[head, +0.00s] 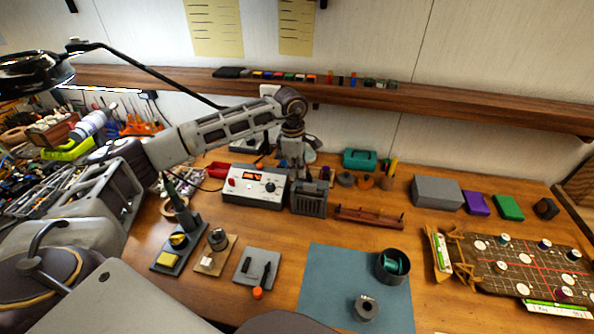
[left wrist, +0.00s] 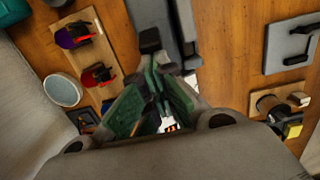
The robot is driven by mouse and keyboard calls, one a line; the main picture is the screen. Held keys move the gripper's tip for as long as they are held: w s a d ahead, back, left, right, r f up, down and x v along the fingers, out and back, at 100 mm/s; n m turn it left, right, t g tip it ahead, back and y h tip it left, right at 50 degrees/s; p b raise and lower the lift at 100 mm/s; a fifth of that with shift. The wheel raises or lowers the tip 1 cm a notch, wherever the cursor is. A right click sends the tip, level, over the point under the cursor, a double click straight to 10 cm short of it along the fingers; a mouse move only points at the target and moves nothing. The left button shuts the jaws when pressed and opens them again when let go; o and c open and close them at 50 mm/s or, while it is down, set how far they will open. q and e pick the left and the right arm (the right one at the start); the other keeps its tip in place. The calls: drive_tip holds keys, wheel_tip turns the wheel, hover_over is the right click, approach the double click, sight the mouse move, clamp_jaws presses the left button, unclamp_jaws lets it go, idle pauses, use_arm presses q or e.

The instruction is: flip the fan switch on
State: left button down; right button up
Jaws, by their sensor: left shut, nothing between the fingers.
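The dark grey ribbed box (head: 308,198), which looks like the fan unit, stands on the bench just right of the control box. Its switch cannot be made out in the head view. My left gripper (head: 298,176) points down at the back of this box, close to its top; I cannot tell if it touches. In the left wrist view the left gripper (left wrist: 160,68) has its green-padded fingers closed with nothing held, and a grey body (left wrist: 188,30) lies beyond the tips. My right gripper is not in view.
A white control box (head: 254,186) with a red display stands directly left of the grey box. A wooden rack (head: 368,217) lies to its right. Small tool stands (head: 214,255) and a blue mat (head: 330,300) are in front. A shelf (head: 430,96) runs behind.

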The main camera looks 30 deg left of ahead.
use_arm(q)
drive_tip(key=shift+w+d+r+b, duration=0.1)
drive_tip(key=shift+d+r+b, duration=0.25)
drive_tip(key=shift+b, duration=0.1)
idle(0.3)
drive_tip(key=shift+w+d+r+b, duration=0.2)
drive_tip(key=shift+d+r+b, duration=0.25)
drive_tip(key=shift+d+b, duration=0.35)
drive_tip(key=shift+r, duration=0.25)
drive_tip(key=shift+r+p, duration=0.45)
drive_tip(key=shift+r, duration=0.05)
drive_tip(key=shift+r, duration=0.1)
drive_tip(key=shift+r, duration=0.1)
wheel_tip(320, 180, up, 12)
drive_tip(key=a, duration=0.1)
drive_tip(key=shift+s, duration=0.15)
idle(0.5)
drive_tip(key=shift+s+f, duration=0.1)
drive_tip(key=shift+f, duration=0.1)
idle(0.4)
